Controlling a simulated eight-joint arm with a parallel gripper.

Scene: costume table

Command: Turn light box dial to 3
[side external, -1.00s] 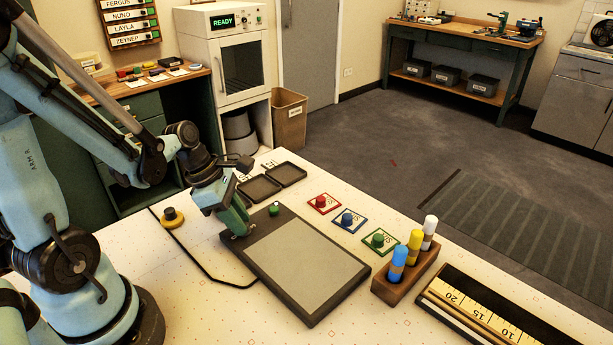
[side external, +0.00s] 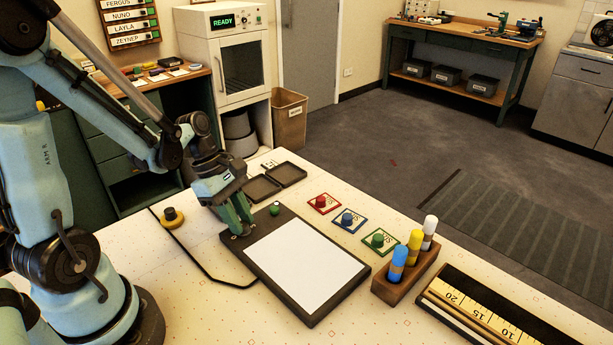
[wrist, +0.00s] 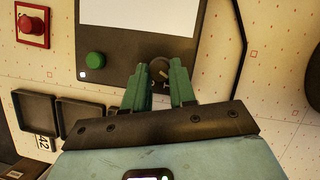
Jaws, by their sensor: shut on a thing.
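The light box (side external: 258,277) is a dark-framed flat box on the white table, and its panel (side external: 306,265) glows white.
Red (side external: 321,202), blue (side external: 347,219) and green (side external: 379,240) knobbed pieces stand on squares behind the box. A wooden holder (side external: 392,292) with three markers is at the right. Two black trays (side external: 262,188) and a yellow-based black button (side external: 172,217) lie near my arm.

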